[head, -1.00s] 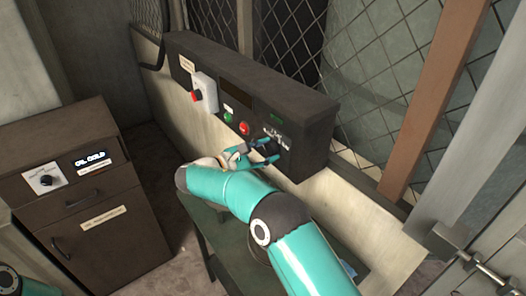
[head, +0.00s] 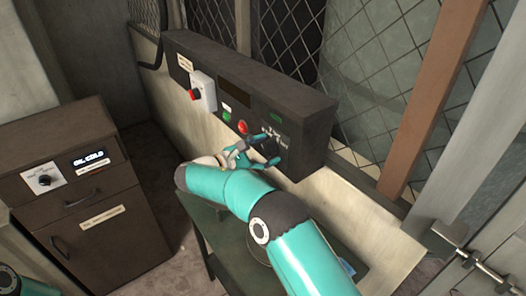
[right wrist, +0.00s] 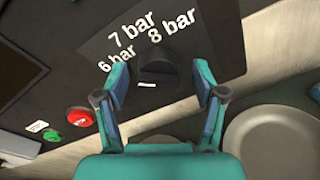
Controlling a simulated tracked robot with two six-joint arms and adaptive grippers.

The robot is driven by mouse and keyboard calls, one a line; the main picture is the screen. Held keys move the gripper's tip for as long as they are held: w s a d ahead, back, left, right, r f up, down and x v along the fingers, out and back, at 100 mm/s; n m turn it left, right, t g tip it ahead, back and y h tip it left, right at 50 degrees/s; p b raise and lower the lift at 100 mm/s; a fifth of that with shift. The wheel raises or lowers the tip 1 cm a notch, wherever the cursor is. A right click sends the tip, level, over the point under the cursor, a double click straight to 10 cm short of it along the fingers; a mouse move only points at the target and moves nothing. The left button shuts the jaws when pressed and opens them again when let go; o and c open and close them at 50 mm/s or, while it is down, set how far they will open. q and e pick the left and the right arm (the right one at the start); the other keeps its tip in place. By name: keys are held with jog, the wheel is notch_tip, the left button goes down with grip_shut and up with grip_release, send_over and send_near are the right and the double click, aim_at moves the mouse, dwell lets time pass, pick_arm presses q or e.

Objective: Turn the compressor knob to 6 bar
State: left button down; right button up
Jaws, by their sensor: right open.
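The compressor knob (right wrist: 158,66) is a dark round knob on the black panel in the right wrist view. White labels "6 bar" (right wrist: 117,60), "7 bar" (right wrist: 130,33) and "8 bar" (right wrist: 172,26) stand around its left and upper sides. A short white mark (right wrist: 147,84) shows at its lower edge. My right gripper (right wrist: 161,80) is open, with one finger on each side of the knob and a visible gap to each. In the head view my right gripper (head: 268,149) is at the panel's right part and hides the knob. My left gripper is not seen.
The control box (head: 290,103) carries a red button (head: 243,127), a green button (head: 227,118) and a white switch box (head: 204,92). A pale round dish (right wrist: 278,140) lies below the panel.

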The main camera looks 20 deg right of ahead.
jog(key=v, duration=0.7)
jog(key=shift+a, duration=0.25)
dwell(0.3)
